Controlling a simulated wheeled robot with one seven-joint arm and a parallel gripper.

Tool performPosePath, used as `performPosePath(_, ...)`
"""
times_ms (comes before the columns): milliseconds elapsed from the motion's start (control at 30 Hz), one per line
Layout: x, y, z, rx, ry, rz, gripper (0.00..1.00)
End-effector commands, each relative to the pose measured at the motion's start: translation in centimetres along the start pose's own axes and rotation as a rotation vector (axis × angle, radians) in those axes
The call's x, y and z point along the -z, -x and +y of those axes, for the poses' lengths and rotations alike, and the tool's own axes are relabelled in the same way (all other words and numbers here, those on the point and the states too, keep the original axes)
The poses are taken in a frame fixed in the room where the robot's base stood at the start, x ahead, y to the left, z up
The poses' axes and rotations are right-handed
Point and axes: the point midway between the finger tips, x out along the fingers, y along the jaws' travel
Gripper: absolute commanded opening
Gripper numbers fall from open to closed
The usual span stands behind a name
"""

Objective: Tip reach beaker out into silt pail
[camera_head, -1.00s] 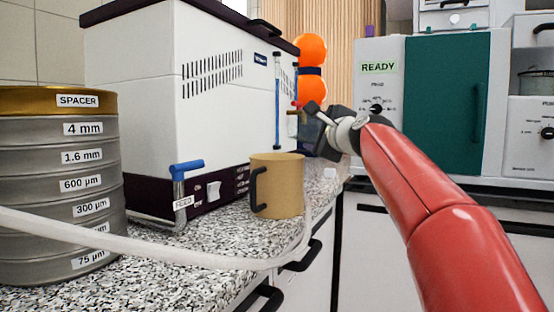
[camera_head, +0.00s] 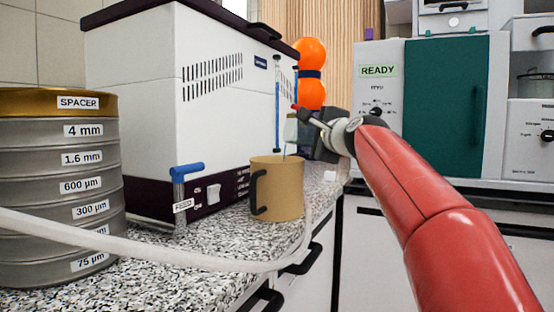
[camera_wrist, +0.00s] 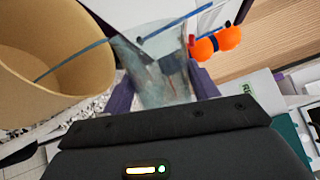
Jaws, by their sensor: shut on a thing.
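The tan pail (camera_head: 277,195) with a dark side handle stands upright on the speckled counter; its round mouth and inner wall (camera_wrist: 40,50) fill the upper left of the wrist view. My gripper (camera_head: 314,137) is right of and above the pail. Its purple fingers (camera_wrist: 163,88) are shut on a clear beaker (camera_wrist: 150,60), which is tilted with its mouth toward the pail. In the head view the beaker (camera_head: 292,131) shows faintly beside the pail's far rim. A thin bluish stream (camera_wrist: 72,58) runs from the beaker's lip into the pail. The pail's bottom is hidden.
A sieve stack (camera_head: 55,190) is at left, and a pale hose (camera_head: 150,250) crosses in front. The counter edge is close.

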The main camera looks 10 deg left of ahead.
Motion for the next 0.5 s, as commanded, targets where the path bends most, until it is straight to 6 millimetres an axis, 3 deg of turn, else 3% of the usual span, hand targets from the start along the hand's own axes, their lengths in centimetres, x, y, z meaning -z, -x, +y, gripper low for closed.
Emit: performPosePath(500, -0.84, 0.03, -0.26, 0.002, 0.058, 0.0, 0.29)
